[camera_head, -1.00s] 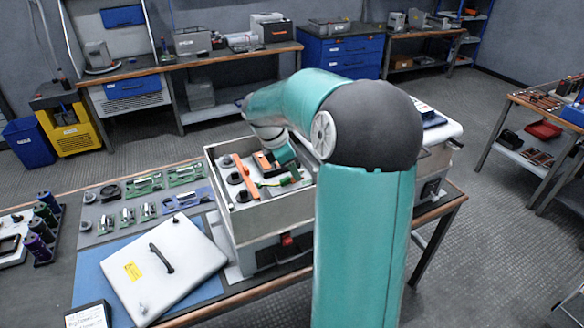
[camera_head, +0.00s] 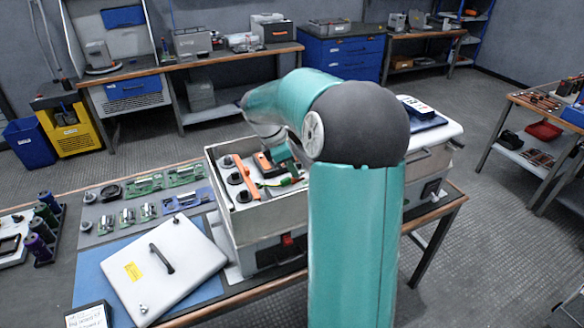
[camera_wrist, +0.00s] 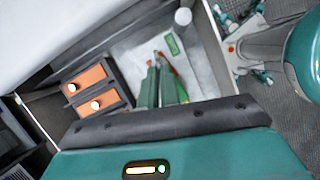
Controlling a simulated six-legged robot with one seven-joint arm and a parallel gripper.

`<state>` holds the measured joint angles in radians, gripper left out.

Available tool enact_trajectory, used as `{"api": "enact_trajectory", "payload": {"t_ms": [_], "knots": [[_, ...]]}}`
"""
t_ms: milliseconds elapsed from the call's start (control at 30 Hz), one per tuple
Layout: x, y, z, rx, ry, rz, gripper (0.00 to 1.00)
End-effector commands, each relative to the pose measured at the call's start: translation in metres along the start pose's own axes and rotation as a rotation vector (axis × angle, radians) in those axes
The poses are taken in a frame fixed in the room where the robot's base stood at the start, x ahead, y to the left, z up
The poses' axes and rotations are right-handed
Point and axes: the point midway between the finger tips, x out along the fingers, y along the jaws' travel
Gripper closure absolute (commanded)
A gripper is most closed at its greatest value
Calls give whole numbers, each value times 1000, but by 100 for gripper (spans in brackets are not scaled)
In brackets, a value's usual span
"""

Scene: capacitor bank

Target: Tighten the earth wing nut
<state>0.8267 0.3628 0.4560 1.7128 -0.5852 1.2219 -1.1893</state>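The open grey cabinet (camera_head: 262,218) stands on the front bench, and my gripper (camera_head: 291,166) reaches down into it from the right. In the wrist view, green finger-like shapes (camera_wrist: 160,88) extend past the dark front edge of my gripper housing. A small brownish part (camera_wrist: 166,62) shows at their tips; I cannot tell whether it is the wing nut or whether it is gripped. A green lead (camera_head: 285,182) lies just below my gripper inside the cabinet. The wing nut itself is too small or hidden to make out.
An orange bar (camera_head: 244,178) and black round terminals fill the cabinet's left side. The wrist view shows orange blocks with white studs (camera_wrist: 96,105) and a pale post (camera_wrist: 183,17). The removed lid (camera_head: 163,268) lies on a blue mat left of the cabinet.

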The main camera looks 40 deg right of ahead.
Motion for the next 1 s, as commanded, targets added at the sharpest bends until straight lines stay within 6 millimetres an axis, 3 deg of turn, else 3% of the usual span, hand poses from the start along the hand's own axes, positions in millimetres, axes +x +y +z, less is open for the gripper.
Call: {"api": "enact_trajectory", "payload": {"t_ms": [1000], "knots": [[7,13,8,869,-7,-368,100]]}}
